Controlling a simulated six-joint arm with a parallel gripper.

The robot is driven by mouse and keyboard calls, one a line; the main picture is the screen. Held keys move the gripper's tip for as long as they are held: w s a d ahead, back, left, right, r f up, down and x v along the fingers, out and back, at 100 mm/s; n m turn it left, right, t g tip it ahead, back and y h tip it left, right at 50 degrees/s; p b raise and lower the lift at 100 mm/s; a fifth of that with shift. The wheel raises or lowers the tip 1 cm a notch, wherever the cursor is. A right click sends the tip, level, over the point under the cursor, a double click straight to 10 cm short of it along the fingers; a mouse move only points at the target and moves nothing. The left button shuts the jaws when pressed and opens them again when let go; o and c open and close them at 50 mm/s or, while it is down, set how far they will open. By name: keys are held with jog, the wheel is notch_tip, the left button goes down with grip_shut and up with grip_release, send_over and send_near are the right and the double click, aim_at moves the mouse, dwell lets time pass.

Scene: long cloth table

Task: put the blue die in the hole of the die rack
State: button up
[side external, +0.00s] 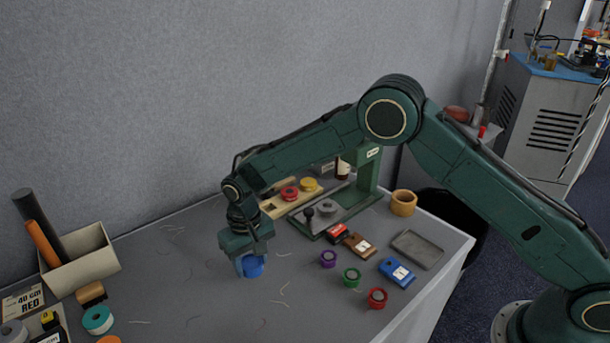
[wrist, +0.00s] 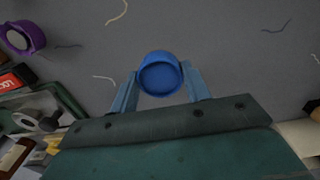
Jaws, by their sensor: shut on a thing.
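The blue die (side external: 252,267) is a short round cup-like piece, low over the grey table at the front of the arm. My gripper (side external: 249,262) is shut on it, and whether it touches the table is unclear. In the wrist view the blue die (wrist: 160,76) sits between the two light blue fingers. The die rack (side external: 306,199) is a pale wooden strip behind and right of my gripper. It holds a red die (side external: 290,193) and a yellow die (side external: 308,184); a dark opening shows near its left end, partly by my arm.
A green press (side external: 368,172) stands right beside the rack. Loose purple (side external: 328,259), green (side external: 352,277) and red (side external: 377,298) dies lie to the right, near a blue block (side external: 396,272) and grey tray (side external: 417,249). A bin (side external: 84,265) stands far left. Table left of my gripper is mostly clear.

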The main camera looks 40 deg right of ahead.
aim_at(252, 263)
jog(key=shift+f, duration=0.5)
jog(key=shift+f, duration=0.1)
jog(key=o, duration=1.2)
notch_tip(252, 263, up, 12)
dwell(0.4)
